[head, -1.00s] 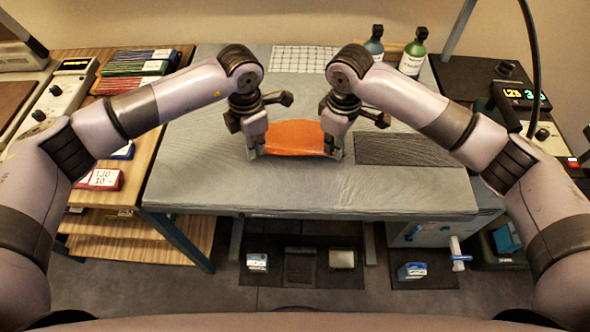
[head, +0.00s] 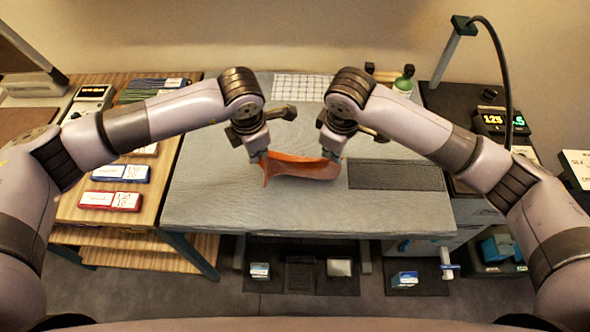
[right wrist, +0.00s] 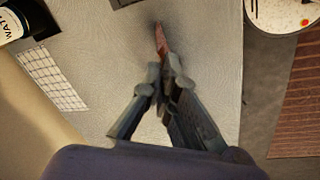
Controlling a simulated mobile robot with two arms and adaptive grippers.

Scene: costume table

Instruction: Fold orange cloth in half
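The orange cloth (head: 303,168) hangs between my two grippers over the grey table (head: 210,200), its upper edge sagging in the middle. My left gripper (head: 263,157) is shut on its left end, where a corner hangs down. My right gripper (head: 331,156) is shut on its right end. In the right wrist view, the right fingertips (right wrist: 165,85) are together, with the cloth (right wrist: 161,38) a thin reddish strip beyond them. I cannot tell whether its lower edge touches the table.
A dark ribbed mat (head: 396,175) lies right of the cloth and a white grid sheet (head: 300,88) lies behind. A green bottle (head: 404,82) stands at the back right. The table front is clear. A wooden shelf (head: 85,185) with boxes adjoins at left.

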